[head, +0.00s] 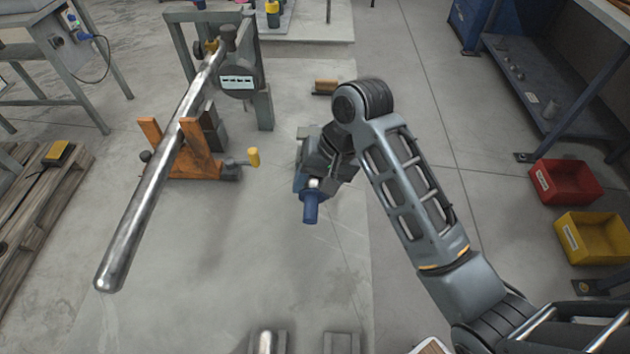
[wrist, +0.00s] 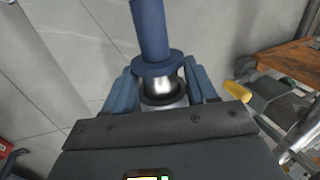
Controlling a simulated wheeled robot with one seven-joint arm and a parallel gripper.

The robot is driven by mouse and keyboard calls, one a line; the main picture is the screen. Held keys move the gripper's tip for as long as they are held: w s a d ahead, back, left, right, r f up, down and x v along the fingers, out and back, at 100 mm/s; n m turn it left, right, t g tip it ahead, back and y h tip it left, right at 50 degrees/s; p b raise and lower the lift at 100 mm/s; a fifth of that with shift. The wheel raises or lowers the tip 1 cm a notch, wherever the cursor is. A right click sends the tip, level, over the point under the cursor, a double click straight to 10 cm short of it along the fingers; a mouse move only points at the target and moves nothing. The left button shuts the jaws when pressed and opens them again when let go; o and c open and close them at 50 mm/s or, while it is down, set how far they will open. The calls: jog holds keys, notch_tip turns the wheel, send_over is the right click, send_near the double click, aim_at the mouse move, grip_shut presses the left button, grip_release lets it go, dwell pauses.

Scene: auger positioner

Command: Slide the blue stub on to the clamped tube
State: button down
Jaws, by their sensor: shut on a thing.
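The blue stub (head: 311,206) is in my gripper (head: 314,186), to the right of the clamped tube and apart from it. In the wrist view the blue stub (wrist: 150,35) has a wide flange and a bare metal part below it, between the two blue fingers of my gripper (wrist: 163,82). The fingers are shut on it. The clamped tube (head: 150,200) is a long shiny pipe sloping from the grey stand down to a free near end at lower left. An orange V-shaped rest (head: 182,150) sits under its middle.
A wooden pallet (head: 35,190) lies at far left. Red (head: 566,182) and yellow (head: 594,237) bins stand at right. The floor between tube and gripper is clear.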

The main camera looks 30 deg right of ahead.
jog(key=shift+w+d+r, duration=0.2)
jog(key=shift+w+r, duration=0.05)
jog(key=shift+r, duration=0.1)
jog(key=c, duration=0.7)
grip_release()
jog(key=o, duration=0.5)
jog(key=shift+s+f, duration=0.1)
jog(key=shift+f, duration=0.05)
jog(key=shift+c, duration=0.2)
jog(key=shift+f, duration=0.1)
jog(key=shift+s+f, duration=0.1)
jog(key=p+v, duration=0.1)
jog(key=v, duration=0.7)
